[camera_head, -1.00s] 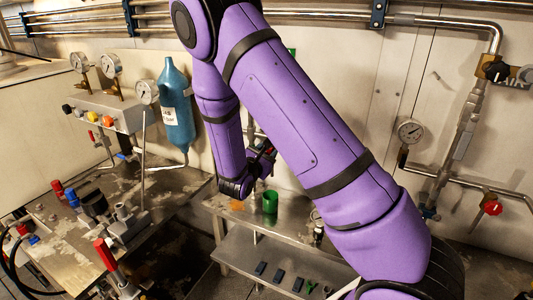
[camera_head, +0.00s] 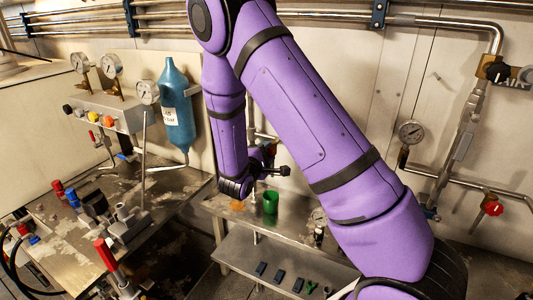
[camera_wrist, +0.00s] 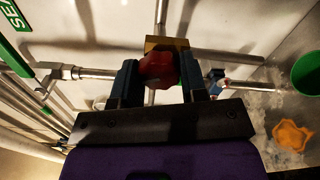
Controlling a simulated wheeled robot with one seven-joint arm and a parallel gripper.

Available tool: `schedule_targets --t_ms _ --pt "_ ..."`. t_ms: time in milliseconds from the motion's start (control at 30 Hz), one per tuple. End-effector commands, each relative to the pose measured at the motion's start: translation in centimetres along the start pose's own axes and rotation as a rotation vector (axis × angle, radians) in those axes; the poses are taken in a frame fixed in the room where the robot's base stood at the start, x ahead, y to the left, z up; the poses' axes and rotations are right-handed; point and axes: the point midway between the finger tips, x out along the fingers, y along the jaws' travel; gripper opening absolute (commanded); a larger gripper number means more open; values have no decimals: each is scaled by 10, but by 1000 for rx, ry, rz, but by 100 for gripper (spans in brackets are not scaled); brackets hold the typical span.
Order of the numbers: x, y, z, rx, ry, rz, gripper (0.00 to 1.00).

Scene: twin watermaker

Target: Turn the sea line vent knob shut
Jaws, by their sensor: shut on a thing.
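In the wrist view a red lobed knob (camera_wrist: 158,70) sits in front of a brass valve body (camera_wrist: 180,44) on a metal pipe. I take it for the sea line vent knob; the green sign beside it is cut off. My gripper (camera_wrist: 160,75) has one dark finger on each side of the knob and is shut on it. The fingers hide parts of the knob's sides. In the head view my purple arm hides most of the valve, and the jaws cannot be made out clearly there.
A green cup (camera_head: 271,202) and an orange piece (camera_head: 237,206) stand on the metal bench (camera_head: 300,208) below. Pipes run along the wall around the valve. A blue cylinder (camera_head: 173,110) hangs to the left. Another red knob (camera_head: 493,208) is at the far right.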

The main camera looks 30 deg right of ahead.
Motion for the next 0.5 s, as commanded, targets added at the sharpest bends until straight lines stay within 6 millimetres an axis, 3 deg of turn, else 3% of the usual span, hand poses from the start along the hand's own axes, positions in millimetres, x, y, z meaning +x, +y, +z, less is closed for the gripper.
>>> schedule_targets --t_ms 500 --pt "0 0 0 376 0 -2 16"
